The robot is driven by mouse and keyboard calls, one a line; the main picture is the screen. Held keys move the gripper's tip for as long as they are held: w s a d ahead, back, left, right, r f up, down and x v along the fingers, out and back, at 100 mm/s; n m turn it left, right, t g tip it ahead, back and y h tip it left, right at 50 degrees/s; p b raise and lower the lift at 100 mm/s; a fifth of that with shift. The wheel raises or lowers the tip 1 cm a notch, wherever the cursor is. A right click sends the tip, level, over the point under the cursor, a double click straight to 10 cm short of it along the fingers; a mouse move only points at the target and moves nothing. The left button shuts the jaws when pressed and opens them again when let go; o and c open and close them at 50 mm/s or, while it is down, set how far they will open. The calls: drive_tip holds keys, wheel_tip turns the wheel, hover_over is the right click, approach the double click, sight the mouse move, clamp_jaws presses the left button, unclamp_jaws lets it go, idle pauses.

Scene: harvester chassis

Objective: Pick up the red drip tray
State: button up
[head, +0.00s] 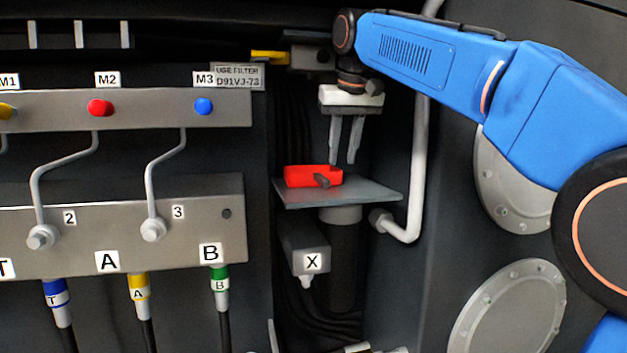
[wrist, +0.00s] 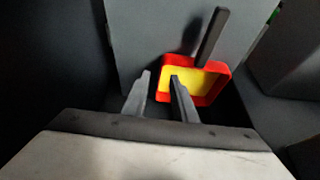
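The red drip tray (head: 301,176) sits on a grey shelf plate (head: 372,191) in the head view. In the wrist view the tray (wrist: 223,79) shows its red walls, a yellow inside and a dark handle (wrist: 212,36) sticking out. My gripper (head: 343,161) points down above the plate, with its fingertips near the right end of the tray. I cannot tell whether that finger touches the tray.
A grey pipe (head: 417,170) runs down to the right of the plate. A box marked X (head: 305,247) hangs below it. To the left is a valve block (head: 120,225) with bent metal pipes and hoses. A yellow handle (head: 268,57) is up behind, left of my wrist.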

drive_tip(key=shift+x, duration=2.1)
clamp_jaws()
drive_tip(key=shift+r, duration=0.15)
